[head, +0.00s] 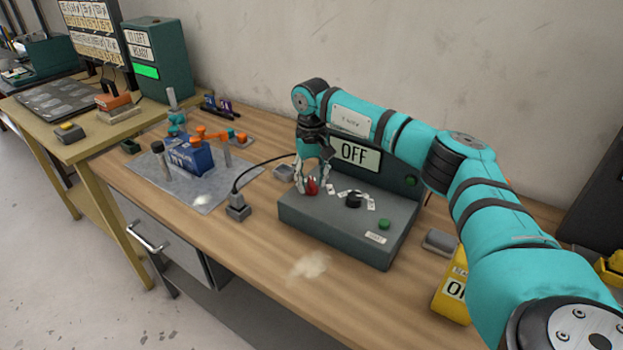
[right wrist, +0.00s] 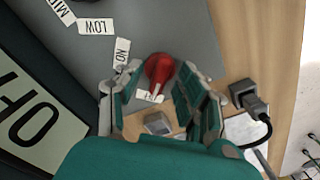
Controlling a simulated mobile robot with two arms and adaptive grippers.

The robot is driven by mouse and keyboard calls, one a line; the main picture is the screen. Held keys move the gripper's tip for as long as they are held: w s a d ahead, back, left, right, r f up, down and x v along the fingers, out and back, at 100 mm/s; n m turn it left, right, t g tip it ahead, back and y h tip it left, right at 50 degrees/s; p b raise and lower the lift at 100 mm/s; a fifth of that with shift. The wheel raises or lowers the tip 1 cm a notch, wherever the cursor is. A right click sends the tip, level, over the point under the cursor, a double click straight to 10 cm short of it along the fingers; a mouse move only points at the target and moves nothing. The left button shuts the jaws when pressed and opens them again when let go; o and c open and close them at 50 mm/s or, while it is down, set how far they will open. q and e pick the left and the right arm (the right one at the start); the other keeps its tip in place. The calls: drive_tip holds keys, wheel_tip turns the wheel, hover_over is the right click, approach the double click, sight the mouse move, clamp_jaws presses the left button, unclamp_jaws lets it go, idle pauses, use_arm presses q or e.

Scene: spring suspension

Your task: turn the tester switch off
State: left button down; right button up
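The tester (head: 345,235) is a dark grey-green box on the wooden bench, with an upright back panel. Its display (head: 361,154) reads OFF. The red switch (head: 312,187) sits at the left of its top; it also shows in the right wrist view (right wrist: 158,70), beside a label reading ON and another partly hidden label. My right gripper (head: 311,180) is down over the switch. In the right wrist view its two fingers (right wrist: 158,88) stand apart on either side of the switch, with small gaps visible. My left gripper is out of view.
A black knob (head: 353,200) with labels around it and a green button (head: 384,224) are on the tester. A cable plug (head: 237,208) stands left of it. A yellow box (head: 452,295) is at the right. A metal plate (head: 205,190) holds a blue box (head: 190,158).

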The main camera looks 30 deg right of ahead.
sight(312, 181)
wheel_tip(312, 181, up, 12)
idle(0.6)
drive_tip(key=shift+f, duration=0.15)
idle(0.4)
